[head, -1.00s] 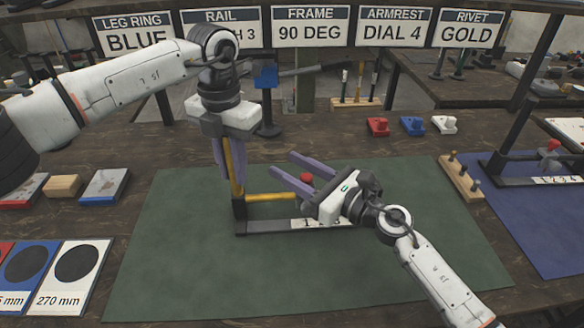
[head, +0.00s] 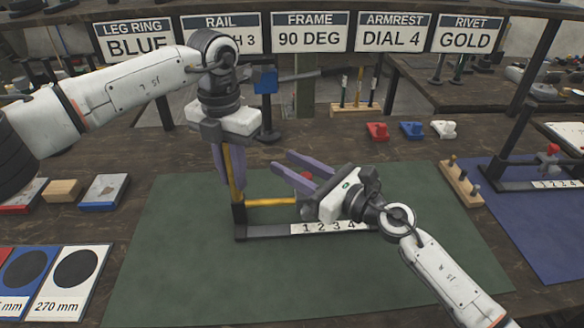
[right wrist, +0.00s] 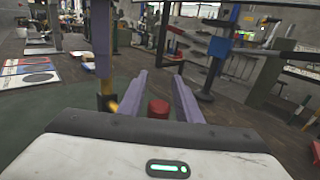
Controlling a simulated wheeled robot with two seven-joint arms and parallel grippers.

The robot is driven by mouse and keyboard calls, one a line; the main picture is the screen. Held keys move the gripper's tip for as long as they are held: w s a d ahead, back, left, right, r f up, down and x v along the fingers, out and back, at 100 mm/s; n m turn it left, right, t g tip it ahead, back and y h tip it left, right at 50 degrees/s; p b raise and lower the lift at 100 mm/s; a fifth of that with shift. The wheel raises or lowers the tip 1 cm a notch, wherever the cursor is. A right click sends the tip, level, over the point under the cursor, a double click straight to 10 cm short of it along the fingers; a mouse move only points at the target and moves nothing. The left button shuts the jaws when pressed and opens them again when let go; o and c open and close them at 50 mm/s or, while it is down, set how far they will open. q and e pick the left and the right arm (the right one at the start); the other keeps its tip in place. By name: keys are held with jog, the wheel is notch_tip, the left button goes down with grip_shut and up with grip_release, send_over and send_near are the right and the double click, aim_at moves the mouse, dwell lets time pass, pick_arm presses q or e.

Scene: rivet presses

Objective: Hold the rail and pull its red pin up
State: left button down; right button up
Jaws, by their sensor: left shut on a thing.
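The rail has a black base with a strip numbered 1 to 4 (head: 330,227), a yellow upright (head: 238,172) and a yellow crossbar (head: 270,201). It lies on the green mat. My left gripper (head: 228,180) points down and is shut on the yellow upright. The red pin (head: 304,176) is partly hidden behind a finger of my right gripper (head: 280,160). In the right wrist view the red pin (right wrist: 158,108) stands between the two open fingers, with visible gaps beside it. The pin's lower part is hidden by the gripper body.
A wooden peg block (head: 461,184) stands at the green mat's right edge. Red, blue and white clamps (head: 411,130) sit behind the mat. A second rail (head: 530,184) lies on the blue mat at right. The front of the green mat (head: 200,280) is clear.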

jog(key=shift+o, duration=0.7)
jog(key=shift+f, duration=0.1)
jog(key=v, duration=1.2)
